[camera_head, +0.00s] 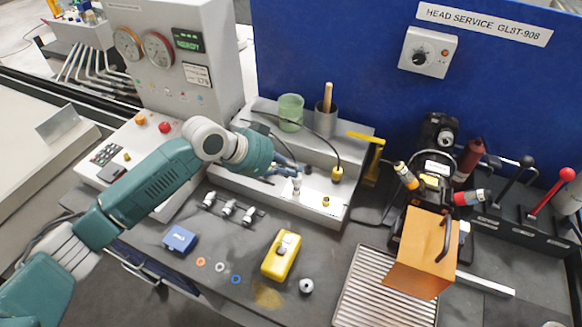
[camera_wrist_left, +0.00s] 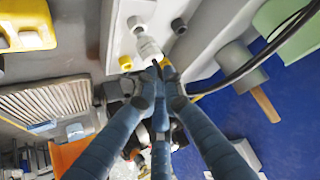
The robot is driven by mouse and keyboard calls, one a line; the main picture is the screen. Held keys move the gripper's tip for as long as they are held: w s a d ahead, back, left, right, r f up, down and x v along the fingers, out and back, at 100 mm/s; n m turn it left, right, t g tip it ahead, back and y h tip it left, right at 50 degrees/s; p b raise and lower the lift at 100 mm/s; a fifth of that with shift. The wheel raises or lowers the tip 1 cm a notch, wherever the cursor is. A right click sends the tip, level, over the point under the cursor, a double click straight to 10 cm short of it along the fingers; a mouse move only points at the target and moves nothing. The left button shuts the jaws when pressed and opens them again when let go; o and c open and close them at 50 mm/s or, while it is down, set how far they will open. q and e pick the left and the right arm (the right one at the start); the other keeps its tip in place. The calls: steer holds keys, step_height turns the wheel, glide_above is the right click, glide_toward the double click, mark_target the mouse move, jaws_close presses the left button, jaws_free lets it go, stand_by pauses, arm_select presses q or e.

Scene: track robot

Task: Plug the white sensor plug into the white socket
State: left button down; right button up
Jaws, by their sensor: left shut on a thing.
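My left gripper (camera_head: 289,172) is over the light grey connector panel (camera_head: 265,192) on the bench. Its blue fingers are shut on a white plug (camera_wrist_left: 151,51), seen at their tips (camera_wrist_left: 158,90) in the left wrist view. The plug also shows as a small white piece (camera_head: 297,186) in the head view. Its far end lines up with a white round socket (camera_wrist_left: 136,23) on the panel. I cannot tell whether the plug is seated in it or just touching. The right gripper is not in view.
A yellow connector (camera_head: 337,174) with a black cable and a small yellow fitting (camera_head: 326,202) are on the panel. A green cup (camera_head: 290,112) and grey cup (camera_head: 326,119) stand behind.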

arm_select(q)
steer(key=shift+f+b, duration=0.7)
steer(key=shift+f, duration=0.55)
steer(key=c, duration=1.8)
jaws_free()
steer(key=v, duration=1.2)
